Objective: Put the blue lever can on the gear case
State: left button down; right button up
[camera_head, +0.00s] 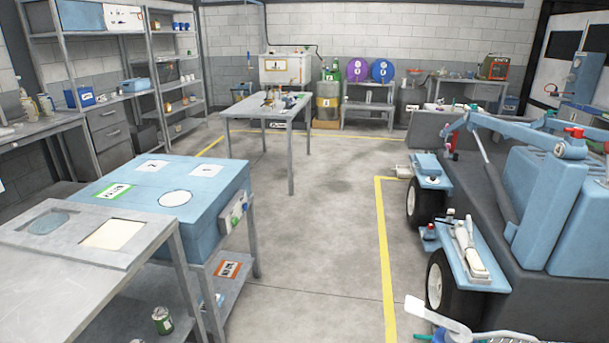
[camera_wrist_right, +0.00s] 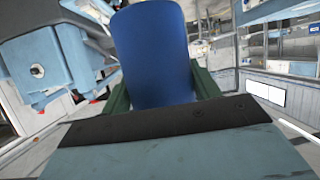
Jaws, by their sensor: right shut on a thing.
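The blue lever can (camera_wrist_right: 155,55) fills the middle of the right wrist view. Its plain blue side faces the camera, and its lever cannot be made out there. My right gripper (camera_wrist_right: 162,92) is shut on it, with a dark green finger on each side. At the bottom right of the head view a pale lever-like part (camera_head: 438,314) shows; I cannot tell whether it belongs to the can. A large blue case (camera_head: 215,219) with labels and a white disc on top stands at the left; I cannot tell whether it is the gear case. My left gripper is out of view.
A grey bench (camera_head: 50,280) with two inset panels stands at the near left. A blue wheeled machine (camera_head: 545,215) takes up the right side. A small table (camera_head: 268,112) with parts stands farther back. The floor (camera_head: 320,240) between them is clear.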

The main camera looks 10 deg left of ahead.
aim_at(202, 183)
jog(key=z, duration=0.1)
jog(key=i, duration=1.7)
jog(key=u, duration=0.7)
jog(key=i, duration=1.1)
jog(key=u, duration=1.7)
jog(key=i, duration=0.55)
jog(key=u, duration=0.4)
